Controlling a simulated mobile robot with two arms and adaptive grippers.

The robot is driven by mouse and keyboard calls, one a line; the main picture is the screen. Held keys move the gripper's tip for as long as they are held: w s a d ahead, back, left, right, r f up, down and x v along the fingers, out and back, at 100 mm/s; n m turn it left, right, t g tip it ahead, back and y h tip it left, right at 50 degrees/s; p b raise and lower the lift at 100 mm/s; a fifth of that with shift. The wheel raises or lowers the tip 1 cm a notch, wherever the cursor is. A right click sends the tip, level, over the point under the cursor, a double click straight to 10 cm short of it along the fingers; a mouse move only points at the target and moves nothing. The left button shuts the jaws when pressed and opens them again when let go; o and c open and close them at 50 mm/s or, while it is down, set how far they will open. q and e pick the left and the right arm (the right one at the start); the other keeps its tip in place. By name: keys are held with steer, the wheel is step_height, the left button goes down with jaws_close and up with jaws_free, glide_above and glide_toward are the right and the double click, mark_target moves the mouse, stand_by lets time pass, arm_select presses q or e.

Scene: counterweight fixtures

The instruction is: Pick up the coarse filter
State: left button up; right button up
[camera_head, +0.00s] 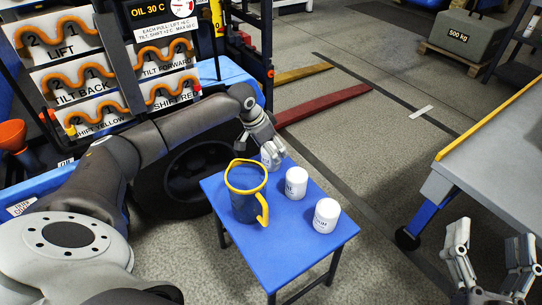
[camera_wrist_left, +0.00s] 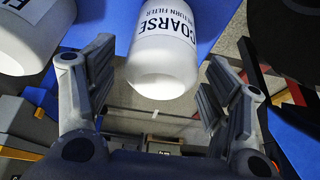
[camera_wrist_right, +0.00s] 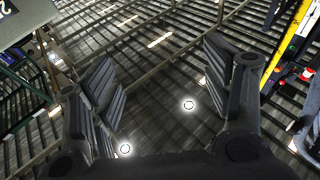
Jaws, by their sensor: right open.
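The coarse filter (camera_wrist_left: 163,62) is a white cylinder labelled "COARSE RETURN FILTER" in the left wrist view. In the head view it stands at the far corner of the small blue table, mostly hidden by my left gripper (camera_head: 272,150). In the left wrist view my left gripper (camera_wrist_left: 160,75) is open, with one finger on each side of the filter. A narrow gap shows on the left finger's side; contact on the right cannot be told. My right gripper (camera_head: 490,248) is open and empty at the lower right; it also shows in the right wrist view (camera_wrist_right: 165,85).
Two more white filters (camera_head: 296,183) (camera_head: 326,216) stand on the blue table (camera_head: 283,252), beside a dark blue jug (camera_head: 246,205) with a yellow rim. A grey bench (camera_head: 490,160) stands at the right. A lever panel (camera_head: 110,70) is at the upper left.

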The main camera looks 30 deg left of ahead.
arm_select(q)
steer(key=c, duration=0.9)
steer(key=shift+c, duration=0.5)
steer(key=shift+r, duration=0.2)
